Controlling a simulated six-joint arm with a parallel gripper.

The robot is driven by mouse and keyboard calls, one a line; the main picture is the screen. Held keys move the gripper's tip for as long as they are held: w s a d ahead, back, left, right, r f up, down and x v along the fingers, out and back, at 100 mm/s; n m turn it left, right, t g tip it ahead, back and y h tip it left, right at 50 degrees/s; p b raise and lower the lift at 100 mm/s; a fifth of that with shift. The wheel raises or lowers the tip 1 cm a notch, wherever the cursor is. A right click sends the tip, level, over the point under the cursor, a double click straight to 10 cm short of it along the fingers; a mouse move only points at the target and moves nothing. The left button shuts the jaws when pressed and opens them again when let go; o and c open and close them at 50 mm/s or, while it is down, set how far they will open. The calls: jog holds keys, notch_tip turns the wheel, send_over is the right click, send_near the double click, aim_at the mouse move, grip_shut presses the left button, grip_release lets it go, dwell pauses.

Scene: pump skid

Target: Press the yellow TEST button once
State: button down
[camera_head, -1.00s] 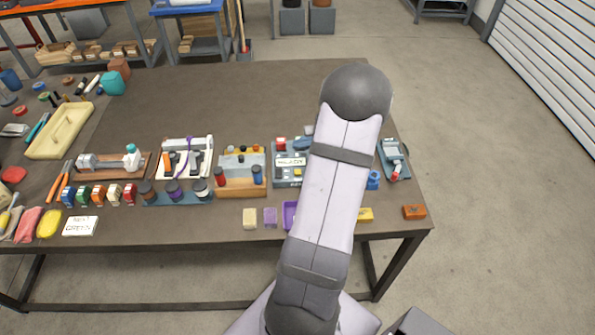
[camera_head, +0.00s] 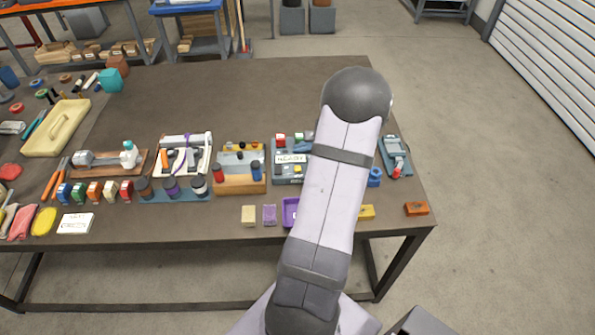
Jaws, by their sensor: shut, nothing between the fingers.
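A grey control panel (camera_head: 284,174) stands near the right part of the table, partly hidden behind my arm. It shows a red part (camera_head: 281,139) at its top left and a white label (camera_head: 291,158) whose text I cannot read. A small yellow spot, perhaps the TEST button (camera_head: 297,171), shows just below the label. My arm's pale link and dark elbow cover the panel's right side. My gripper is hidden, so its distance to the button cannot be seen.
A grey-blue device (camera_head: 396,156) is right of my arm. A purple tray (camera_head: 289,211) and an orange block (camera_head: 416,209) lie near the front edge. The table's back is clear.

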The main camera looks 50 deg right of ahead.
aim_at(301, 170)
jog(key=shift+f+b, duration=1.95)
jog(key=shift+f, duration=0.6)
jog(key=shift+f+b, duration=0.9)
jog(key=shift+b, duration=0.25)
dwell(0.8)
jog(key=shift+r, duration=0.1)
dwell(0.3)
jog(key=shift+r+p, duration=0.6)
jog(key=shift+r, duration=0.2)
jog(key=shift+r, duration=0.1)
jog(key=shift+r+p, duration=1.75)
jog(key=shift+r, duration=0.65)
